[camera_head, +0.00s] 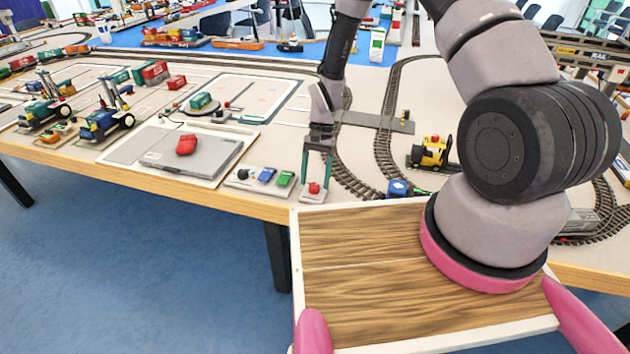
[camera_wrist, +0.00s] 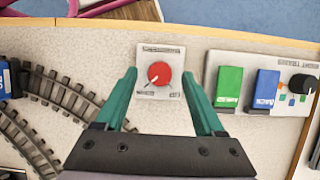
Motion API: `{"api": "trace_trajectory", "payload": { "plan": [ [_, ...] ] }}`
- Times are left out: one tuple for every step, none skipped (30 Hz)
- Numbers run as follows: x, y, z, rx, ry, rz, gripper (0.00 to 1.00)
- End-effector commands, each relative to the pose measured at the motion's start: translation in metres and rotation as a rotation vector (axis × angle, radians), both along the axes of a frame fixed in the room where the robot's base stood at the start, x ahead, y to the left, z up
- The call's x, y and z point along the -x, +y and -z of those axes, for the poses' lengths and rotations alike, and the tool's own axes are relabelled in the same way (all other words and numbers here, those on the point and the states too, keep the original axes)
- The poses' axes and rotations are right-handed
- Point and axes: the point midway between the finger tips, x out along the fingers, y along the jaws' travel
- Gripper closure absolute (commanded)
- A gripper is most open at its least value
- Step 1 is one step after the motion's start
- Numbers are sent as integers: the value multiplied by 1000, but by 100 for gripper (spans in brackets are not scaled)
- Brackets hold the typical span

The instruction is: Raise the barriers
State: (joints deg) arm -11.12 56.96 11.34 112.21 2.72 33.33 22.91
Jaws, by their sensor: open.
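A red knob (camera_head: 314,188) sits on a small light plate near the table's front edge. In the wrist view the red knob (camera_wrist: 160,73) has a pointer mark, and its plate's lettering is too small to read. My gripper (camera_head: 316,170) is open, with its green fingers pointing down at the knob. In the wrist view my gripper (camera_wrist: 158,82) has one finger on either side of the knob, apart from it. A grey crossing plate (camera_head: 372,121) lies over the tracks behind, with a small dark and yellow post (camera_head: 406,115). I cannot make out the barrier arms clearly.
Left of the knob in the head view is a panel with a green switch (camera_head: 285,178), a blue switch (camera_head: 266,175) and a black knob (camera_wrist: 302,84). A yellow locomotive (camera_head: 430,152) and a blue one (camera_head: 399,189) stand right of my gripper.

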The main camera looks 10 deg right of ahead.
Motion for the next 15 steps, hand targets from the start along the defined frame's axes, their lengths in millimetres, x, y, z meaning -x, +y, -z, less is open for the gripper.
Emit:
{"api": "trace_trajectory", "payload": {
  "plan": [
    [2, 1, 4, 0, 2, 0, 29],
    [3, 1, 6, 0, 1, 0, 29],
    [3, 1, 8, 0, 1, 0, 29],
    [3, 2, 9, 0, 0, 0, 29],
    [4, 2, 9, 0, 0, 0, 29],
    [4, 2, 10, 0, -1, 0, 29],
    [4, 2, 10, 0, -1, 0, 29],
    [4, 2, 10, 0, -1, 0, 29],
    [4, 2, 10, 0, -1, 0, 29],
    [4, 2, 10, 0, -1, 0, 29],
    [4, 2, 10, 0, -1, 0, 29],
    [4, 2, 10, 0, -1, 0, 29],
    [4, 2, 10, 0, -1, 0, 37],
    [4, 2, 10, 0, -1, 0, 48],
    [4, 2, 10, 0, 0, 0, 64]
  ]
}}
